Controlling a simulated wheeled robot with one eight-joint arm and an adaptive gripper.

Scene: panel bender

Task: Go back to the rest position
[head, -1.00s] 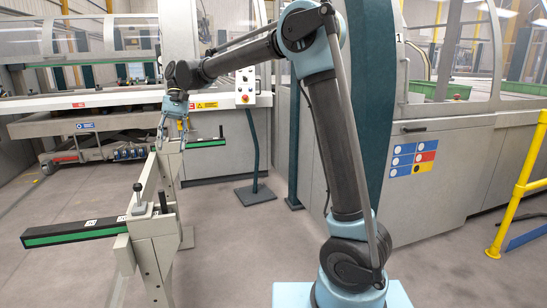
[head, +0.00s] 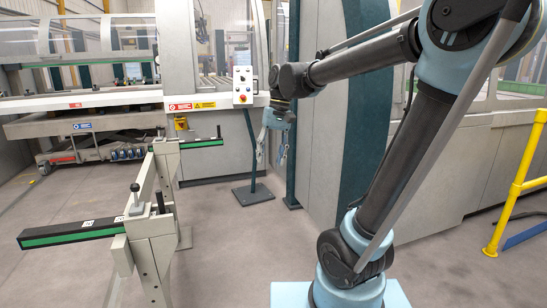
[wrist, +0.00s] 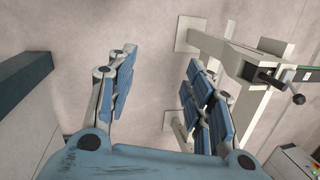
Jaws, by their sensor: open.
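My gripper (head: 271,150) hangs pointing down from my arm, in front of the control post and the dark green column in the head view. In the wrist view my gripper (wrist: 165,105) has its two blue-padded fingers spread wide apart. The stand also shows in the wrist view (wrist: 230,60), beyond the right finger.
A control panel (head: 243,85) on a dark green post (head: 250,150) stands behind my gripper. Two green-edged arms (head: 80,232) stick out from the stand. The bender machine (head: 85,105) is at the back left. A yellow rail (head: 518,185) is at the right. Floor between stand and base is clear.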

